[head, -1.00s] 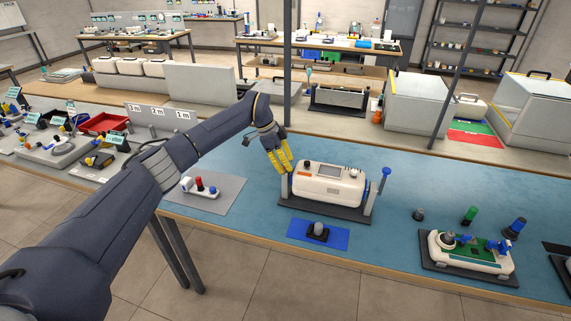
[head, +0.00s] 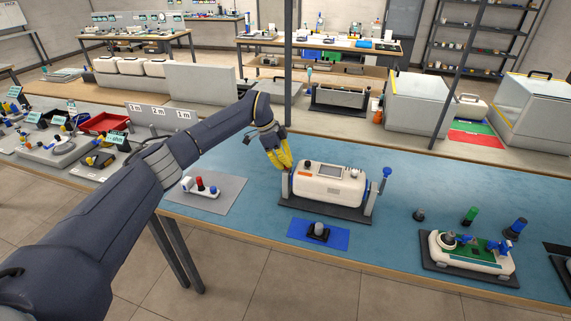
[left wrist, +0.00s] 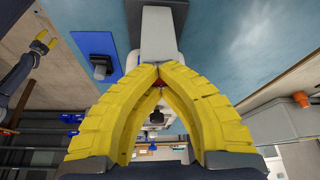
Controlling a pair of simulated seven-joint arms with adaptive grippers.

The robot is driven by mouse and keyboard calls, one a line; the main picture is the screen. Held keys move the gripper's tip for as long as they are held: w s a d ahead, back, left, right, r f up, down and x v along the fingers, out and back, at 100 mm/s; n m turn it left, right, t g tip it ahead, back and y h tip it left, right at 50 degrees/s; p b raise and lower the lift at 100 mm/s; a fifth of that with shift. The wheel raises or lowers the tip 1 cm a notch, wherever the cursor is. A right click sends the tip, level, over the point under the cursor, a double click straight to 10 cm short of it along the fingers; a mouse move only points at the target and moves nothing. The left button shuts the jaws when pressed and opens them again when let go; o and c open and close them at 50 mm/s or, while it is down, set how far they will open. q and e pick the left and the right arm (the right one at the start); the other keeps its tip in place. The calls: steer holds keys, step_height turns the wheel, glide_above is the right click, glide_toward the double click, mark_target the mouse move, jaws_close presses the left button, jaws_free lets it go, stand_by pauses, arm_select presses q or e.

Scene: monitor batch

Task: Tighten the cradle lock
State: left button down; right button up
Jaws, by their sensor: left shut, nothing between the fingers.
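The white monitor (head: 330,186) sits in a dark cradle (head: 325,210) on the blue mat. A blue-topped lock post (head: 386,175) stands at the cradle's right end, and a grey post (head: 285,184) at its left end. My left gripper (head: 288,167) has yellow fingers and is shut and empty, above the left end of the cradle. In the left wrist view its fingertips (left wrist: 160,66) meet, hiding part of the monitor behind them. Whether they touch the cradle I cannot tell. My right gripper (left wrist: 42,40) shows small at the upper left of the left wrist view, away from the cradle.
A blue pad (head: 300,236) with a black knob lies in front of the cradle. A grey mat (head: 180,197) with a small white device is to the left. A green-topped fixture (head: 468,250) and several small posts stand to the right. The mat behind the cradle is clear.

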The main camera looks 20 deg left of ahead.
arm_select(q)
steer(key=shift+w+d+r+m+g, duration=0.15)
steer(key=shift+m+g, duration=0.35)
steer(key=shift+m, duration=0.8)
steer(key=shift+s+d+f+m+g, duration=0.15)
steer(key=shift+m+g, duration=0.35)
steer(key=shift+m, duration=0.8)
steer(key=c, duration=1.8)
jaws_free()
steer(key=shift+d+r, duration=0.1)
steer(key=shift+o, duration=1.3)
steer(key=shift+a, duration=0.2)
steer(key=shift+w, duration=0.1)
steer(key=shift+a+r, duration=0.2)
steer(key=shift+r, duration=0.1)
steer(key=v, duration=1.1)
steer(key=shift+w+r, duration=0.1)
